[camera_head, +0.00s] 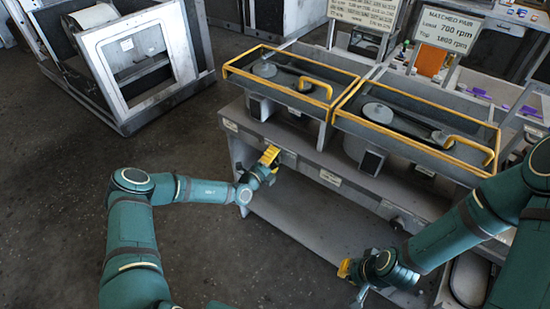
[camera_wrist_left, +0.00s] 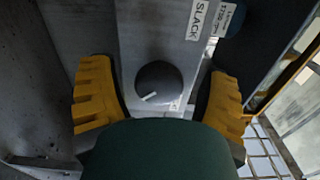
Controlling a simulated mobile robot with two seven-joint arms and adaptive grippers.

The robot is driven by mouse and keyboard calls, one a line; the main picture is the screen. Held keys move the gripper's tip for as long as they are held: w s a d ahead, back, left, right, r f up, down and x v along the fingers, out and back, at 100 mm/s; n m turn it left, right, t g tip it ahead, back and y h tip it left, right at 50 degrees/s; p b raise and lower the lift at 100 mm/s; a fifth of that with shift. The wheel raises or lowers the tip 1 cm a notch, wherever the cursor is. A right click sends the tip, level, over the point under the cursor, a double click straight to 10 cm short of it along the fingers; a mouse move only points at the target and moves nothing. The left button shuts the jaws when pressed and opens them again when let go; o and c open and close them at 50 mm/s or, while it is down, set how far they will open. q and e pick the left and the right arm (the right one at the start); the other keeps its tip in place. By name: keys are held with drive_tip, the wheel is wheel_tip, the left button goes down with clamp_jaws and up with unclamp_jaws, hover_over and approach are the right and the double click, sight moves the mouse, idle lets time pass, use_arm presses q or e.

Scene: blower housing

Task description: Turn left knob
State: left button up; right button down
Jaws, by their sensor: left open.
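The left knob (camera_wrist_left: 158,80) is a round dark knob on a grey panel, with a short white mark near its lower edge in the left wrist view. My left gripper (camera_wrist_left: 160,100) is open, with one yellow finger on each side of the knob and a gap on both sides. In the head view my left gripper (camera_head: 269,156) is at the front face of the bench, below the left tray; the knob is mostly hidden there. My right gripper (camera_head: 344,268) is low in front of the bench's right part, its finger opening unclear.
The grey bench (camera_head: 330,190) carries two yellow-rimmed trays, a left one (camera_head: 250,78) and a right one (camera_head: 365,84). A label reading "SLACK" (camera_wrist_left: 197,20) is above the knob in the wrist view. A grey-white framed machine (camera_head: 140,65) stands at the back left. The floor (camera_head: 60,180) at left is clear.

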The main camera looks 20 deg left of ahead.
use_arm(q)
drive_tip(key=v, duration=1.1)
drive_tip(key=shift+s, duration=0.35)
drive_tip(key=shift+r, duration=0.1)
